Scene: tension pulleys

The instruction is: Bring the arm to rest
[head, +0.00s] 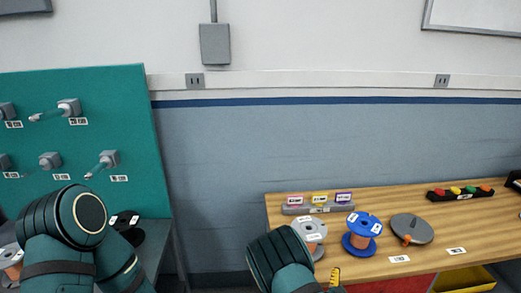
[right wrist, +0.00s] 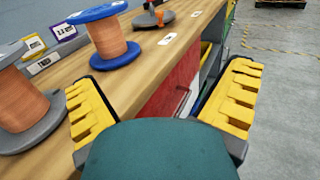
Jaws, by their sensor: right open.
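My right gripper (right wrist: 162,105) is open in the right wrist view, its yellow fingers wide apart with nothing between them. It is in front of the wooden table's edge, beside the red drawer front (right wrist: 170,92). In the head view only a bit of a yellow finger (head: 335,276) of it shows past my right arm at the bottom. My left arm comes in at the lower left, and its gripper is out of view.
The wooden table (head: 375,262) carries a blue spool (head: 362,226) with copper wire, a grey spool (head: 309,229), a grey disc (head: 411,228), a label rack (head: 318,209) and a coloured button strip (head: 460,193). A teal pegboard (head: 95,140) stands left. Floor (right wrist: 280,130) is clear right.

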